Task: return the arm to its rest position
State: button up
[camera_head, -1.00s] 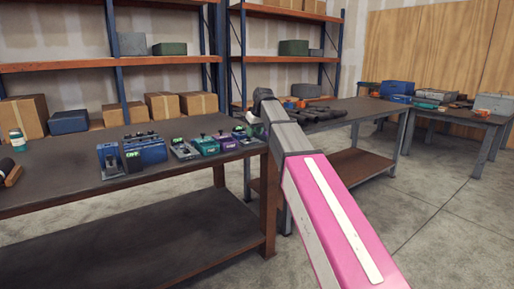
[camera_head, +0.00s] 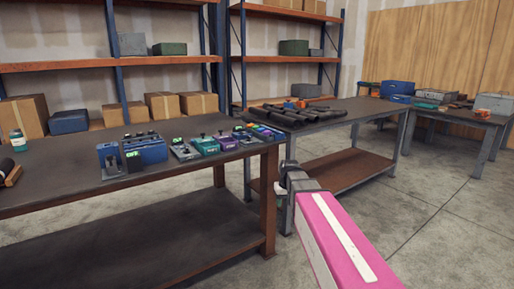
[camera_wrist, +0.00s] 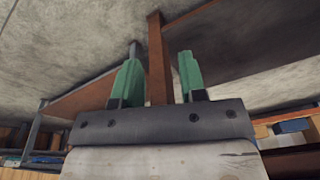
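My pink and grey arm (camera_head: 335,240) reaches up from the bottom right in the head view. Its grey far end (camera_head: 292,178) is just right of the near workbench's corner leg, below tabletop height in the picture. My gripper (camera_wrist: 159,72) shows in the wrist view with two green fingers spread apart. Nothing is between the fingers; a brown bench leg (camera_wrist: 159,55) shows in the background behind the gap. The fingers are hidden in the head view.
The near workbench (camera_head: 70,200) carries several devices and small coloured boxes. Black pipe-like parts (camera_head: 300,115) lie on the second table (camera_head: 345,106). Another cluttered table (camera_head: 465,114) stands at right. Shelving (camera_head: 160,62) lines the wall. The floor (camera_head: 440,230) at right is clear.

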jog(key=s+d+f+m, duration=0.1)
jog(key=s+d+f, duration=0.2)
jog(key=s+f, duration=0.3)
jog(key=s+d+f+m+g, duration=0.1)
jog(key=s+d+f, duration=0.3)
jog(key=s+f, duration=0.3)
jog(key=s, duration=0.3)
jog(key=shift+s+d+f+m+g+h, duration=0.15)
jog(key=shift+f+m+g+h, duration=0.15)
jog(key=shift+m+h, duration=0.1)
